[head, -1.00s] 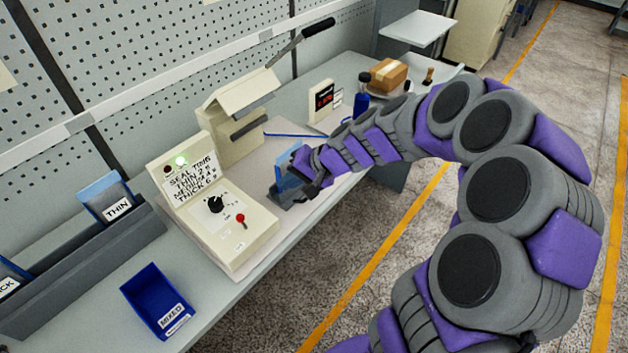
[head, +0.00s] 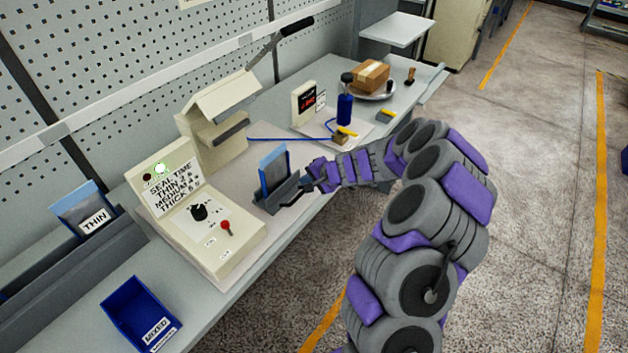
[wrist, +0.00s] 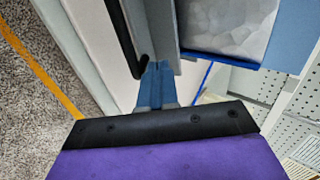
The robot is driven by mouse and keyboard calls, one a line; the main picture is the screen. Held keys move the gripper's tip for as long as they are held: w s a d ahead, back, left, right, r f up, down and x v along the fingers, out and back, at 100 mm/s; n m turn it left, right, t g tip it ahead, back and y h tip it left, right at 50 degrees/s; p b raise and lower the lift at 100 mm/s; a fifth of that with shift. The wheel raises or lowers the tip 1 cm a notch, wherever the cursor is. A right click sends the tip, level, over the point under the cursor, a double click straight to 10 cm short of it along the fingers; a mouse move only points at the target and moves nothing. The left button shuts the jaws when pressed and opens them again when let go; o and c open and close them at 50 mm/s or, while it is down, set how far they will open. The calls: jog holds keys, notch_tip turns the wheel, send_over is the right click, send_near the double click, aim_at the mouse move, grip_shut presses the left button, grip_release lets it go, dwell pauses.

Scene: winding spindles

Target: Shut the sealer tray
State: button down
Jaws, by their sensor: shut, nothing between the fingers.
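The sealer tray (head: 281,196) is a dark grey slide with a black handle bar, standing out in front of the cream sealer (head: 212,135). A blue-edged pouch (head: 275,168) stands upright in it. The wrist view also shows the pouch's grey, clear face (wrist: 228,28) and the black handle bar (wrist: 122,38). My gripper (head: 312,180) is just right of the tray, near the handle end. In the wrist view its blue fingers (wrist: 157,85) are together and empty, close beside the handle. I cannot tell whether they touch it.
The control box (head: 200,215) with a lit green lamp stands left of the tray. A blue bin (head: 140,315) and a pouch rack (head: 75,250) are at the near left. A blue cylinder (head: 345,109) and a carton (head: 371,75) stand farther back. The floor beside the bench is clear.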

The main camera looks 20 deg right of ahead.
aim_at(293, 183)
jog(key=x, duration=0.2)
jog(key=shift+w+a+f, duration=0.1)
jog(key=shift+a+f, duration=0.05)
jog(key=shift+f, duration=0.2)
jog(key=shift+w+a+f+b, duration=0.25)
jog(key=shift+w+b, duration=0.1)
jog(key=shift+w, duration=0.1)
jog(key=shift+w, duration=0.1)
jog(key=w+a, duration=0.3)
jog(key=w, duration=0.1)
jog(key=w+a+p, duration=0.1)
jog(key=w+a, duration=0.2)
jog(key=w, duration=0.2)
jog(key=w+a+p, duration=0.1)
jog(key=w+a, duration=0.2)
jog(key=w, duration=0.2)
jog(key=shift+a, duration=0.35)
jog(key=shift+w+r, duration=0.15)
jog(key=shift+r, duration=0.05)
jog(key=shift+a+r, duration=0.1)
